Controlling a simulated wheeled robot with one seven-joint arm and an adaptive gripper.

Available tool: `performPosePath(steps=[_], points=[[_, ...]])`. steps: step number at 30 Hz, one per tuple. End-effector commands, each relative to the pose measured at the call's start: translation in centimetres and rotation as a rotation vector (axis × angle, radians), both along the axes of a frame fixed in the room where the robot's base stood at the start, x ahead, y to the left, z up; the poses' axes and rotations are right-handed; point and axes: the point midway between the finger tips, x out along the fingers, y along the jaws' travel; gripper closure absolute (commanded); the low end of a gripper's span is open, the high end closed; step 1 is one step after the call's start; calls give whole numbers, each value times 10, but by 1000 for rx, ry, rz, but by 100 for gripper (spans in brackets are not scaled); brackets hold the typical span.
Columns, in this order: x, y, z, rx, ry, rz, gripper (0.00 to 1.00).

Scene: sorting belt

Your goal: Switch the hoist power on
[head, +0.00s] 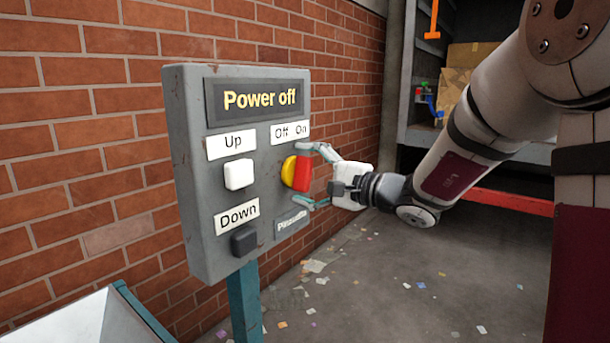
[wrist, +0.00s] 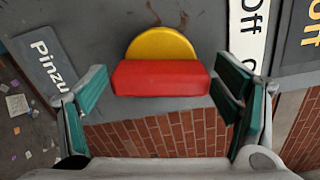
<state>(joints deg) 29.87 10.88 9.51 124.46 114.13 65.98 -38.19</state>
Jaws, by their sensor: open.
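The grey control box (head: 190,190) stands on a teal post, and its display (head: 258,99) reads "Power off". Below the "Off On" label (head: 290,132) is the power switch, a red handle (head: 303,173) on a yellow disc (head: 288,170). My gripper (head: 316,175) is at the switch from the right, with one finger above the red handle and one below it. In the wrist view the red handle (wrist: 160,79) lies between the open fingers (wrist: 160,98), with a gap on each side. The yellow disc (wrist: 161,44) shows behind it.
A white Up button (head: 239,174) and a dark Down button (head: 244,239) are on the box's left part. A brick wall (head: 90,110) is behind. Shelving with boxes (head: 470,60) stands at the back right. The floor holds scattered scraps.

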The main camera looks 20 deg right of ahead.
Motion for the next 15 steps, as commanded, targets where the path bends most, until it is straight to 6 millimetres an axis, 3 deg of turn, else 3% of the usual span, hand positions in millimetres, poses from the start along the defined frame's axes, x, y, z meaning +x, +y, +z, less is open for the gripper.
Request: performPosePath(steps=[2,8,15], points=[[0,0,0,0,0,0,20],[0,0,0,0,0,0,65],[0,0,0,28,21,1,66]])
